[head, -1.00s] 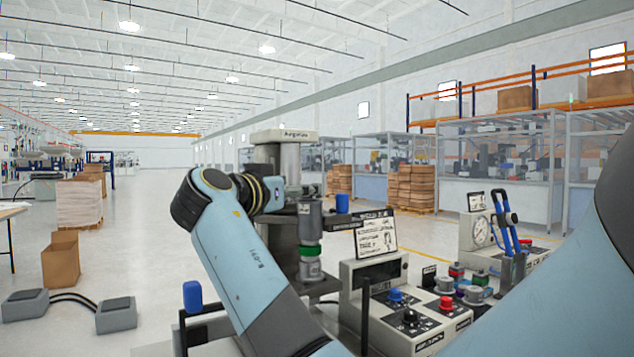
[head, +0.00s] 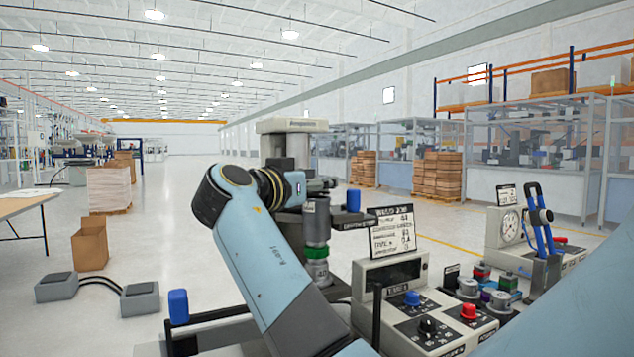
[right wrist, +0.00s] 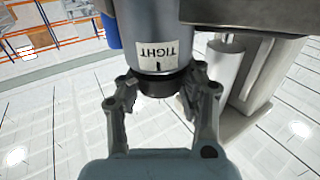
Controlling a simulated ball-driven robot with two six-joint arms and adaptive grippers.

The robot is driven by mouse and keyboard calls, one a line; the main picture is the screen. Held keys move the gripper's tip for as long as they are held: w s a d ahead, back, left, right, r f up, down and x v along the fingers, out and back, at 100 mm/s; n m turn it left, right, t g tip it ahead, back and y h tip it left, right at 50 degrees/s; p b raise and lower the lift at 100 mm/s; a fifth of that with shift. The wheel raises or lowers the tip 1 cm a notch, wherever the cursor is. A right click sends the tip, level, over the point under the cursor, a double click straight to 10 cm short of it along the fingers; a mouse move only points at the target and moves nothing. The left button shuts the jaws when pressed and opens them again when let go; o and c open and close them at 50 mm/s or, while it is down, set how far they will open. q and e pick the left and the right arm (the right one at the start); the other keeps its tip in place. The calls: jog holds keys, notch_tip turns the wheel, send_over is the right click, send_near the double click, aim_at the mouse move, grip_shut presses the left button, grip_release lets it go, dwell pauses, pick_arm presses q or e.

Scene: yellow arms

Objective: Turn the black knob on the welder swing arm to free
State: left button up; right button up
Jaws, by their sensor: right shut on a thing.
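The welder swing arm shows in the right wrist view as a grey cylinder (right wrist: 152,22) with a white label reading TIGHT (right wrist: 156,54), upside down in the picture. The black knob (right wrist: 157,84) sits just below the label. My right gripper (right wrist: 160,90) has its two fingers on either side of the knob and is shut on it. A short dark mark is on the label near the knob. In the head view my right gripper (head: 320,185) is small and dark beside the welder column (head: 284,150), and the knob cannot be made out there. My left gripper is not in view.
A control box with a black dial (head: 428,326), blue and red buttons and a sign (head: 392,232) stands right of the welder. A blue-handled toggle clamp (head: 540,225) is farther right. A grey foot pedal (head: 139,300) is on the floor.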

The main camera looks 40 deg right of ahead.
jog(key=c, duration=0.3)
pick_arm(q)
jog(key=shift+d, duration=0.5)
